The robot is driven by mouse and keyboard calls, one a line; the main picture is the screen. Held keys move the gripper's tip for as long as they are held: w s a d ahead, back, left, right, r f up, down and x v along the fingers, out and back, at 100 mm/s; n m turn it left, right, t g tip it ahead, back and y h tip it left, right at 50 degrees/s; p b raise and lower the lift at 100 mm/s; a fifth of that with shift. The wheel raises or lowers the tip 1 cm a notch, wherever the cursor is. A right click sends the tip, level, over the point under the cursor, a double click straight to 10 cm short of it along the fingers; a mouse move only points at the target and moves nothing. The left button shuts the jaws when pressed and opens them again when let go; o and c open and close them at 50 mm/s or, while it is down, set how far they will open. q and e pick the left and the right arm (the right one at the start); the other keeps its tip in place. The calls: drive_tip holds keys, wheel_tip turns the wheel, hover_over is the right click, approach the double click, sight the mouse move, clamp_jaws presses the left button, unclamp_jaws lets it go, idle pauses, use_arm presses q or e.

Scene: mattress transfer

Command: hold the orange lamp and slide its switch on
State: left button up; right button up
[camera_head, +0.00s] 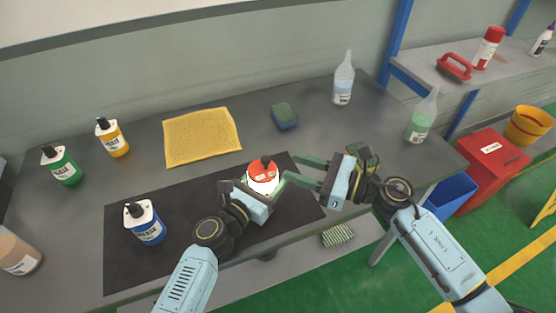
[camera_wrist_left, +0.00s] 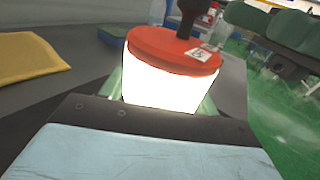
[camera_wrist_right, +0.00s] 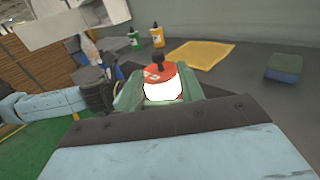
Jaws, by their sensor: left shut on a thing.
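The lamp (camera_head: 263,172) has an orange-red top, a dark knob-like part on it and a white body that glows brightly. It stands upright over the black mat (camera_head: 130,262); I cannot tell whether its base touches the mat. My left gripper (camera_head: 262,186) is shut on the lamp's body, with a green finger on each side, as the left wrist view (camera_wrist_left: 165,95) shows. My right gripper (camera_head: 297,169) is open and empty, just right of the lamp, its fingers pointing at it. The lamp (camera_wrist_right: 163,88) appears between and beyond those fingers in the right wrist view.
A blue bottle (camera_head: 148,226) stands on the mat. Green (camera_head: 63,168) and yellow (camera_head: 113,140) bottles stand at the left. A yellow cloth (camera_head: 201,138), a sponge (camera_head: 285,117) and clear bottles (camera_head: 343,82) lie or stand farther back. Part of the table behind the right gripper is bare.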

drive_tip(key=v, duration=0.4)
drive_tip(key=shift+s+d, duration=0.1)
drive_tip(key=shift+d, duration=0.1)
use_arm(q)
drive_tip(key=o, duration=1.3)
drive_tip(key=shift+o, duration=0.2)
